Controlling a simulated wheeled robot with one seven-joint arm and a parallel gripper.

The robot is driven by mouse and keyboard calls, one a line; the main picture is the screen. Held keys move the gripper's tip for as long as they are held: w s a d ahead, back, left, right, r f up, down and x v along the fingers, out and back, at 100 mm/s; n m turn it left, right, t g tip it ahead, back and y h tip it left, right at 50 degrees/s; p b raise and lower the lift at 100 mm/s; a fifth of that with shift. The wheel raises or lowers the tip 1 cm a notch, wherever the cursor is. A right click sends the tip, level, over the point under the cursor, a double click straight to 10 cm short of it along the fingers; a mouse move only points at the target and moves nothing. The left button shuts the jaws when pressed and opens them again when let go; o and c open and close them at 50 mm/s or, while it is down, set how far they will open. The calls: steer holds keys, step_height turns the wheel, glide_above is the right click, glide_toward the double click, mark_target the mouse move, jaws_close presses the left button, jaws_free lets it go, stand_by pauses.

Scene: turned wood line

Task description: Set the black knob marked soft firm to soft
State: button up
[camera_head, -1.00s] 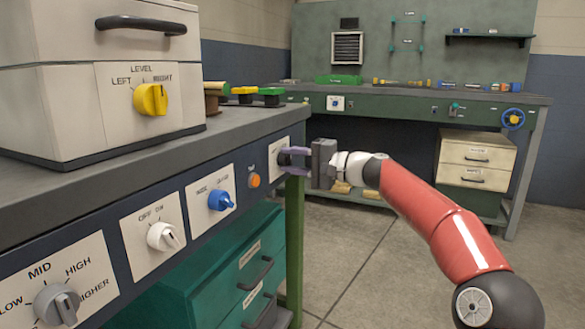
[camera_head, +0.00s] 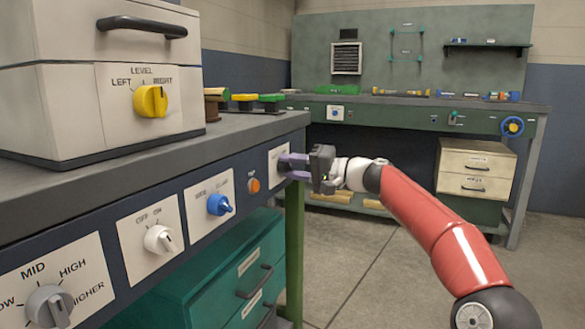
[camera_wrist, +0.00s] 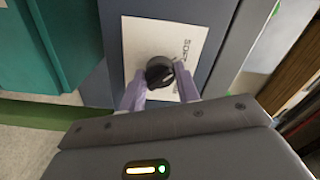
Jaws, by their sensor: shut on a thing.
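The black knob (camera_wrist: 160,71) sits on a white plate (camera_wrist: 135,37) on the dark front panel of the near bench. Part of the lettering on the plate shows in the wrist view, reading "SOFT"; the rest is covered or unclear. My gripper (camera_wrist: 160,90) is shut on the black knob, with a purple finger on each side of it. Which mark the knob points to cannot be told.
Along the same panel are an orange button (camera_head: 254,185), a blue knob (camera_head: 217,204), a white knob (camera_head: 159,239) and a grey knob (camera_head: 50,304). A teal drawer unit (camera_head: 215,270) stands below. Open floor (camera_head: 350,270) lies to the right.

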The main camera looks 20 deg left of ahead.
steer(key=shift+f, duration=0.15)
steer(key=o, duration=1)
steer(key=d, duration=0.7)
steer(key=shift+s+d, duration=0.35)
steer(key=shift+d, duration=0.05)
